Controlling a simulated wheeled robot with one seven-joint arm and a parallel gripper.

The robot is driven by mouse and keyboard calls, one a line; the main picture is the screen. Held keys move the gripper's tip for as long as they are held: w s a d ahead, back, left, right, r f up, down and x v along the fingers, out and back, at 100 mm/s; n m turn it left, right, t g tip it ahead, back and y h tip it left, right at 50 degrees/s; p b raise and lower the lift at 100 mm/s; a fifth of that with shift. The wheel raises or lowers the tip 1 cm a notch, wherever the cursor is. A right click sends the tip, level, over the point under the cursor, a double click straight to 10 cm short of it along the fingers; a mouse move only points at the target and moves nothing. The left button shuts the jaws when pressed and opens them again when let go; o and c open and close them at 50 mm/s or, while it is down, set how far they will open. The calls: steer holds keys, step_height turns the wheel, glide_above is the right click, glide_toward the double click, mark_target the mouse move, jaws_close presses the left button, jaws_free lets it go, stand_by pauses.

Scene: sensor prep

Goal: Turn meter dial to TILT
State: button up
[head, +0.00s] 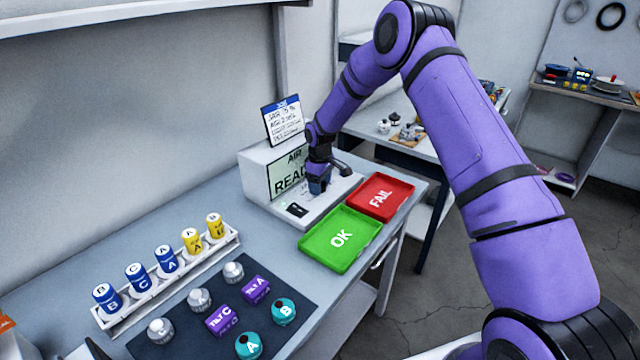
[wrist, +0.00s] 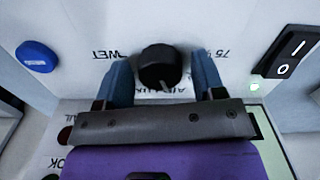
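The meter (head: 262,160) is a white box with a sloped panel at the back of the bench. Its screen (head: 283,178) reads "AIR" and a partly covered "READ...". The black dial (wrist: 159,67) shows in the wrist view, with its white pointer mark toward the bottom of the picture. Printed words around it include "WET" and "75 %"; the label below the dial is partly hidden and I cannot read it surely. My gripper (head: 319,184) is over the panel and hides the dial in the head view. Its blue fingers are apart, one each side of the dial, with gaps visible.
A rocker switch (wrist: 287,52) with a green light and a blue button (wrist: 37,56) flank the dial. A green OK tray (head: 341,239) and red FAIL tray (head: 380,197) lie in front of the meter. A rack (head: 170,279) of bottles and a dark mat (head: 282,328) with parts are left.

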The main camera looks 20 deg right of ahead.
steer(key=c, duration=0.7)
steer(key=shift+m, duration=0.4)
steer(key=m, duration=0.2)
steer(key=shift+m, duration=0.4)
steer(key=m, duration=0.4)
steer(key=shift+m, duration=0.3)
steer(key=m, duration=0.3)
steer(key=shift+m, duration=2.2)
